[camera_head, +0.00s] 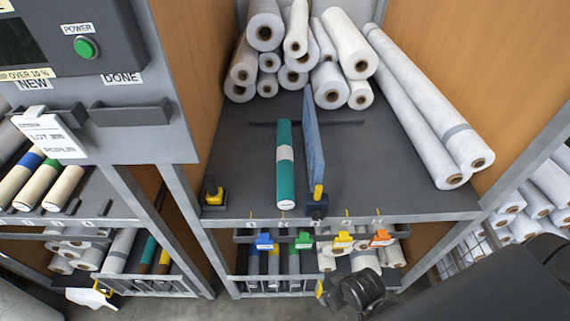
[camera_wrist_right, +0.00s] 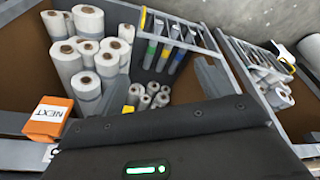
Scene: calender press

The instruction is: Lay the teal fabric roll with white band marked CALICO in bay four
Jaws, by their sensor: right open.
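The teal fabric roll with a white band (camera_head: 285,185) lies lengthwise on the grey upper shelf, its near end close to the front edge; its CALICO mark is not readable. A blue upright plate (camera_head: 313,150) stands just to its right. My right gripper (camera_head: 340,290) is low, in front of this rack, open and apart from the roll. My left gripper is not in view.
White rolls (camera_head: 265,30) are piled at the shelf's back, and long ones (camera_head: 430,110) lean at the right. A control panel (camera_head: 60,45) with a green button stands at the left.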

